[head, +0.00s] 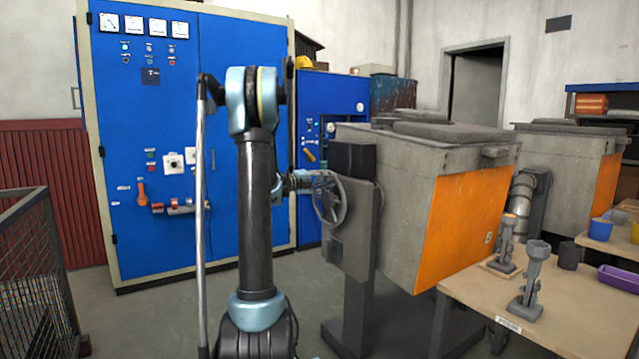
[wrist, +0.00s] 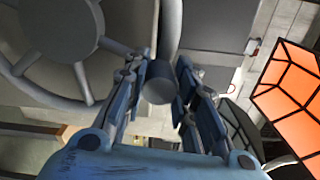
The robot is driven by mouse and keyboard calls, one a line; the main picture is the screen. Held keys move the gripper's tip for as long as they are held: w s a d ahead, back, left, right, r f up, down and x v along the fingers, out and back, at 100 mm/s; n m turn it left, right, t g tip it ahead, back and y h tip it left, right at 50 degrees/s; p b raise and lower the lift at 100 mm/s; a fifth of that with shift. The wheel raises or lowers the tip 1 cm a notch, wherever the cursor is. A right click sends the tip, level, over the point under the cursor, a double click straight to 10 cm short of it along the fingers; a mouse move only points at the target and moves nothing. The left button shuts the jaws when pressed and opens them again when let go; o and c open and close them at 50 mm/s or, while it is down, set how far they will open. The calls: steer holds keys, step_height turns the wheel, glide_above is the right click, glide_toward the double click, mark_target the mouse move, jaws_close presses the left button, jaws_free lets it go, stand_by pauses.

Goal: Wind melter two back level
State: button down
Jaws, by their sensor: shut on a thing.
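The near melter (head: 385,150) is a grey box with an orange side, raised on a dark stand. I cannot read a number on it, nor tell whether it is exactly level. A grey spoked handwheel (head: 343,205) is mounted at its left end, and its hub (wrist: 58,25) fills the upper left of the wrist view. My gripper (head: 318,182) is at the wheel's upper left rim. In the wrist view its fingers (wrist: 160,78) are closed around the wheel's round crank handle (wrist: 159,91).
A second grey and orange melter (head: 560,160) stands behind to the right. A table (head: 460,290) with grey metal stands (head: 530,285) and a purple tray (head: 620,277) is at front right. Blue cabinets (head: 225,90) stand behind my arm. A mesh cage (head: 30,270) is at left.

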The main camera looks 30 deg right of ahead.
steer(key=shift+w+d, duration=0.1)
steer(key=shift+d, duration=0.15)
steer(key=c, duration=1.3)
jaws_free()
steer(key=shift+d, duration=0.1)
steer(key=shift+a, duration=0.2)
steer(key=a, duration=1.2)
steer(key=shift+f, duration=0.1)
